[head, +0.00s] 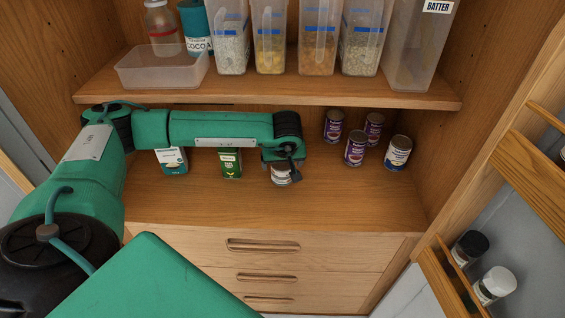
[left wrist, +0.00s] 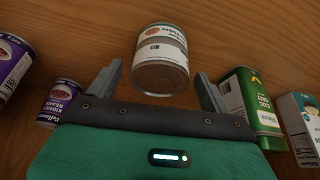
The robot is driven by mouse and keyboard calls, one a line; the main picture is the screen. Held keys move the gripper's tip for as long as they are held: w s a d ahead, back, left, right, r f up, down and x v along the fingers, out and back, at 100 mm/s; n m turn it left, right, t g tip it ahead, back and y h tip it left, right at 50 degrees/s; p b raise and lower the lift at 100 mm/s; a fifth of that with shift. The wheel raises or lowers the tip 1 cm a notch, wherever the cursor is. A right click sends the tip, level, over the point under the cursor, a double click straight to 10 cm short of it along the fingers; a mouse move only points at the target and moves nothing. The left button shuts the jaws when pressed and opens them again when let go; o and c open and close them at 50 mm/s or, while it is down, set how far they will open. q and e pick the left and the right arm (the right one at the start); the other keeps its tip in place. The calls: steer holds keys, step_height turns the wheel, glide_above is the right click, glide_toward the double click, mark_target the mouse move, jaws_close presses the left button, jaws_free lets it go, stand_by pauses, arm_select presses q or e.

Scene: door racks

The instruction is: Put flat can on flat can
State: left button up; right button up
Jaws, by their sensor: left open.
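A short can with a white label (head: 281,174) stands on the cupboard's lower shelf, partly hidden beneath my left gripper (head: 284,160). In the left wrist view, the white-labelled can (left wrist: 161,58) shows a metal end and a band across its side. I cannot tell whether this is one can or two flat cans stacked. My left gripper (left wrist: 158,82) is open, with one finger on each side of the can's near end. No finger is clearly touching it. My right gripper is not in view.
Purple-labelled cans (head: 355,148) and a white-and-blue can (head: 398,152) stand to the right. A green carton (head: 230,163) and a teal-and-white box (head: 172,161) stand to the left. The upper shelf (head: 270,92) is close above my arm. The front shelf strip is clear.

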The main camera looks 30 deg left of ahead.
arm_select(q)
steer(key=b+v, duration=0.3)
steer(key=v, duration=0.9)
steer(key=shift+b, duration=0.4)
